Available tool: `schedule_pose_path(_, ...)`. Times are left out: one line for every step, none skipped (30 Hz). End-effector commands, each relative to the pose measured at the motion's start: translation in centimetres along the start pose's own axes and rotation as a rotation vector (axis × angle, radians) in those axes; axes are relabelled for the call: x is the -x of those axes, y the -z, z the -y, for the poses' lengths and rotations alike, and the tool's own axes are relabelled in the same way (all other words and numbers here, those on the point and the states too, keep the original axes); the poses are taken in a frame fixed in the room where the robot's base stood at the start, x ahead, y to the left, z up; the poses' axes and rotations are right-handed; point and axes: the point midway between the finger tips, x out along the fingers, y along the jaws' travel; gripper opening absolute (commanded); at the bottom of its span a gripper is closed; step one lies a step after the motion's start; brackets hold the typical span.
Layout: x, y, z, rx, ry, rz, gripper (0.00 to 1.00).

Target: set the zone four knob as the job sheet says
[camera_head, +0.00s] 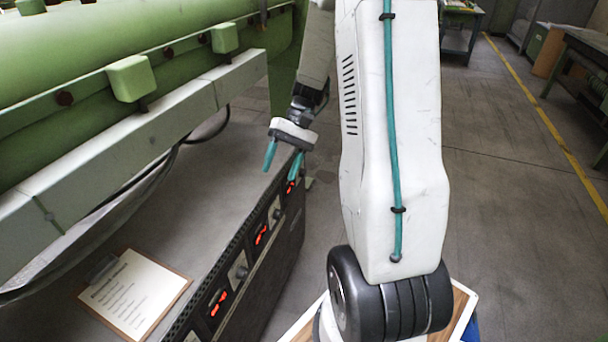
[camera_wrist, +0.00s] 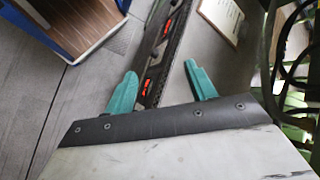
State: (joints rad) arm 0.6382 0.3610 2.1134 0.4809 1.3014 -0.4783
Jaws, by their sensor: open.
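I cannot tell which knob is zone four. My gripper (camera_head: 282,172), with teal fingers, is open and empty above the far end of the panel. In the wrist view its fingers (camera_wrist: 161,70) straddle the panel strip, apart from it.
A green extruder barrel (camera_head: 60,40) with a pale rail runs above the cabinet at the left, with black cables hanging under it. The grey floor (camera_head: 490,180) at the right is open, with a yellow line. Benches stand farther back.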

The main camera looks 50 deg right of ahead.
Motion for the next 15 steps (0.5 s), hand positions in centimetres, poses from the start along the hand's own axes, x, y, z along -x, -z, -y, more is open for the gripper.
schedule_pose_path(-0.3, 2.0, -1.7, 0.001, 0.065, -0.002, 0.56)
schedule_pose_path(-0.4, 3.1, -2.6, 0.011, 0.104, -0.01, 0.56)
schedule_pose_path(-0.5, 4.6, -3.7, 0.027, 0.156, -0.024, 0.56)
schedule_pose_path(-0.6, 5.7, -4.7, 0.039, 0.195, -0.036, 0.56)
schedule_pose_path(-0.8, 6.8, -5.6, 0.053, 0.234, -0.05, 0.56)
schedule_pose_path(-1.0, 8.2, -7.0, 0.073, 0.285, -0.076, 0.56)
schedule_pose_path(-1.2, 9.3, -8.0, 0.091, 0.321, -0.098, 0.56)
schedule_pose_path(-1.4, 10.4, -9.1, 0.109, 0.357, -0.122, 0.56)
schedule_pose_path(-1.7, 11.8, -10.6, 0.135, 0.406, -0.16, 0.56)
schedule_pose_path(-1.9, 12.8, -11.7, 0.157, 0.44, -0.19, 0.56)
schedule_pose_path(-2.2, 13.8, -12.9, 0.179, 0.472, -0.225, 0.56)
schedule_pose_path(-2.6, 15.2, -14.6, 0.21, 0.512, -0.276, 0.56)
schedule_pose_path(-2.8, 16.2, -15.8, 0.236, 0.54, -0.318, 0.56)
schedule_pose_path(-3.1, 17.1, -17.1, 0.262, 0.566, -0.363, 0.56)
schedule_pose_path(-3.5, 18.4, -18.8, 0.301, 0.597, -0.43, 0.56)
